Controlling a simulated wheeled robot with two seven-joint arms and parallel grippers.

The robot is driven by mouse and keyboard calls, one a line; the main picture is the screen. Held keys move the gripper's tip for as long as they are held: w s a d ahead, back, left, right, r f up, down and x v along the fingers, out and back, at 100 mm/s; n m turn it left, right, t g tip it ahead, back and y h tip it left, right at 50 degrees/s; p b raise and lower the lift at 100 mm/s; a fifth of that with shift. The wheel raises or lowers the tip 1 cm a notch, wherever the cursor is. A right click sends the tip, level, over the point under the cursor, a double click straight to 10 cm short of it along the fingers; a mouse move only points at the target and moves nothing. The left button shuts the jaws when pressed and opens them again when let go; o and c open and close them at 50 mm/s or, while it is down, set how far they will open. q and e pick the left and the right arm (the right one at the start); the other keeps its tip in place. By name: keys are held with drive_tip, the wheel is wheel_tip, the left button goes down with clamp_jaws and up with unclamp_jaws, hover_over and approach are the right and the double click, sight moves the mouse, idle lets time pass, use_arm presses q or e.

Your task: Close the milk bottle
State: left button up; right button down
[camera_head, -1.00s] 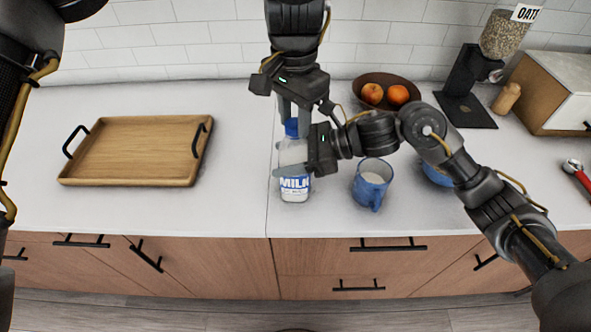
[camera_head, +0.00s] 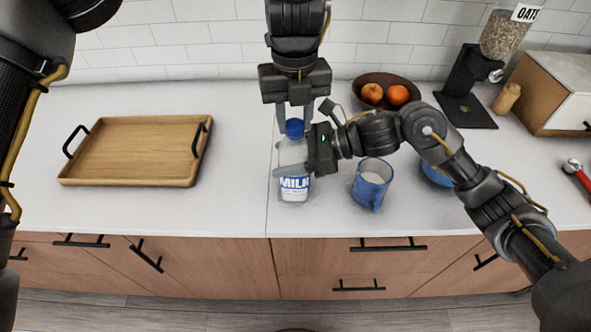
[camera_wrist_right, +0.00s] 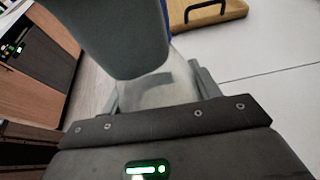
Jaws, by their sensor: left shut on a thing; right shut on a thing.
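The milk bottle (camera_head: 293,170) stands upright on the counter, with a white body, a blue MILK label and a blue cap (camera_head: 294,129) at its top. My left gripper (camera_head: 295,118) points down from above and is shut on the cap, one finger on each side. My right gripper (camera_head: 293,170) comes in from the right and is shut on the bottle's body above the label. In the right wrist view the pale bottle body (camera_wrist_right: 157,93) sits between the fingers. A large grey part there hides most of the bottle's upper end.
A blue mug (camera_head: 371,186) stands close right of the bottle, under my right arm. A wooden tray (camera_head: 182,182) lies to the left. The counter between tray and bottle is clear.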

use_arm(q)
drive_tip(key=m, duration=0.7)
drive_tip(key=shift+m, duration=0.3)
drive_tip(key=m, duration=0.5)
drive_tip(key=shift+m, duration=0.4)
drive_tip(key=o, duration=1.2)
drive_tip(key=shift+c, duration=0.2)
drive_tip(key=shift+r, duration=0.1)
wheel_tip(320, 180, up, 12)
use_arm(e)
drive_tip(key=shift+c, duration=1.4)
unclamp_jaws()
